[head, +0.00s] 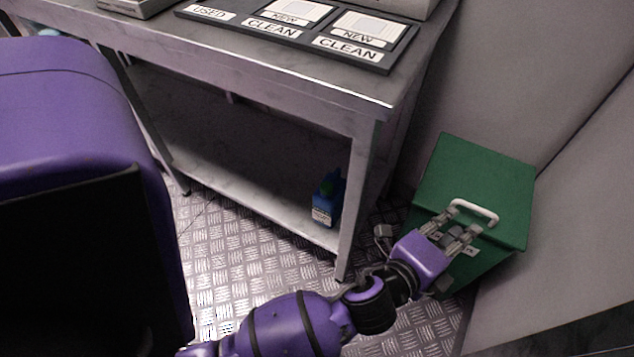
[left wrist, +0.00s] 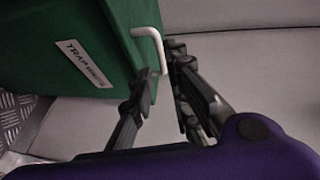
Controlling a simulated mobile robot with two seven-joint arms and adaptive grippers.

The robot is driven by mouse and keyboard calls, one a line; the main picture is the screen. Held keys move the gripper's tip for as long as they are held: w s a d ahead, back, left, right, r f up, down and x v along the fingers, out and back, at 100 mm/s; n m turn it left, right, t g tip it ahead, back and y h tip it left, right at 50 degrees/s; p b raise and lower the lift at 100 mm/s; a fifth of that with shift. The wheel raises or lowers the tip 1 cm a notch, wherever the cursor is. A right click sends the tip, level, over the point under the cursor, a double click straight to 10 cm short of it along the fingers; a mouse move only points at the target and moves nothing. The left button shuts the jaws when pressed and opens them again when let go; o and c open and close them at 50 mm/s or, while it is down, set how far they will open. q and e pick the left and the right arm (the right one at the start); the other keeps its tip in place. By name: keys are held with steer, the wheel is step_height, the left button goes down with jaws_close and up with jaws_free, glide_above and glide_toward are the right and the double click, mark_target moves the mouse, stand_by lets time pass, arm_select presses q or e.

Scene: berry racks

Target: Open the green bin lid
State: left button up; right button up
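The green bin (head: 475,180) stands on the floor at the right in the head view, its lid (head: 470,165) down flat on top. A white handle (head: 478,210) sits on the lid near the front edge. My left gripper (head: 464,222) is at the handle, its two fingers apart. In the left wrist view the bin (left wrist: 70,50) fills the upper left, and the end of the white handle (left wrist: 150,36) lies by the fingertips (left wrist: 161,68). I cannot tell whether the fingers touch it. My right gripper is out of view.
A metal table (head: 240,60) stands left of the bin, with a dark labelled board (head: 375,55) on top and a blue bottle (head: 326,200) on its lower shelf. Walls stand close behind and right of the bin. Patterned metal floor (head: 235,255) is open in front of the table.

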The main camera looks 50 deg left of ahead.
mark_target(467, 221)
arm_select(q)
steer(key=w, duration=0.2)
steer(key=w+f+b, duration=0.1)
steer(key=w, duration=0.3)
steer(key=shift+w+d+f+b, duration=0.15)
steer(key=shift+w+d+b, duration=0.15)
steer(key=shift+w+b, duration=0.1)
steer(key=shift+w, duration=0.2)
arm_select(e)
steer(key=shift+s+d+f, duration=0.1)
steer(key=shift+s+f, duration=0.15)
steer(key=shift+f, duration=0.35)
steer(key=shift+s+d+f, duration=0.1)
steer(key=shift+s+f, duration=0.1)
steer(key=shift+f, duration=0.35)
arm_select(q)
jaws_close()
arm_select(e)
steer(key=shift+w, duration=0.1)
